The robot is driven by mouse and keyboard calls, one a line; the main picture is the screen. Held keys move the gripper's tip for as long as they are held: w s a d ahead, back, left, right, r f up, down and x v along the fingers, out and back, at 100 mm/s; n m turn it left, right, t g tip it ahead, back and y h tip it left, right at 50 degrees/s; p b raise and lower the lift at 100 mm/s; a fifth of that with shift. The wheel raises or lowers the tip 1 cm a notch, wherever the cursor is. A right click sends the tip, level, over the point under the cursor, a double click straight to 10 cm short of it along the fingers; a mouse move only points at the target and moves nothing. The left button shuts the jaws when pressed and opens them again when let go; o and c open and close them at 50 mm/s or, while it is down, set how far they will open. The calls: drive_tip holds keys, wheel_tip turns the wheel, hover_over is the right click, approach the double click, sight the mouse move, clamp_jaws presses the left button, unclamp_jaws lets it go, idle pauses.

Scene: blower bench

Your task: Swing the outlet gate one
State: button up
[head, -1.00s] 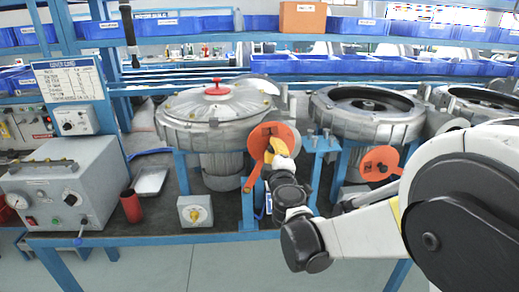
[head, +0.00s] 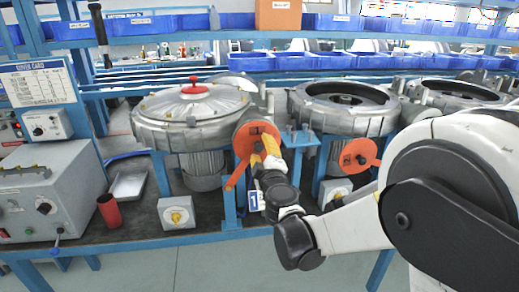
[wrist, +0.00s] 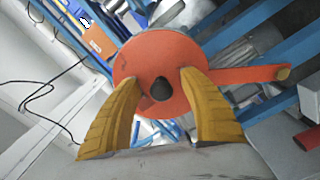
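The outlet gate one is an orange disc (head: 243,143) on the outlet of the left blower (head: 190,113), which has a red knob on its lid. Its orange lever (head: 236,178) points down-left in the head view. In the wrist view the disc (wrist: 152,55) faces me, with its lever (wrist: 243,75) running right to a brass-coloured end. My gripper (head: 266,143) is at the disc's right side. In the wrist view its yellow fingers (wrist: 158,80) are apart, either side of a dark central knob (wrist: 160,89). Contact with the disc cannot be told.
A tag marked 1 (head: 254,200) hangs below the gate. A second orange gate (head: 357,153) is to the right, by an open blower (head: 346,103). A grey test box (head: 52,192), red cup (head: 109,211) and small dial box (head: 176,213) stand on the bench's left.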

drive_tip(key=shift+s+a, duration=0.1)
drive_tip(key=v, duration=1.2)
drive_tip(key=shift+r, duration=0.1)
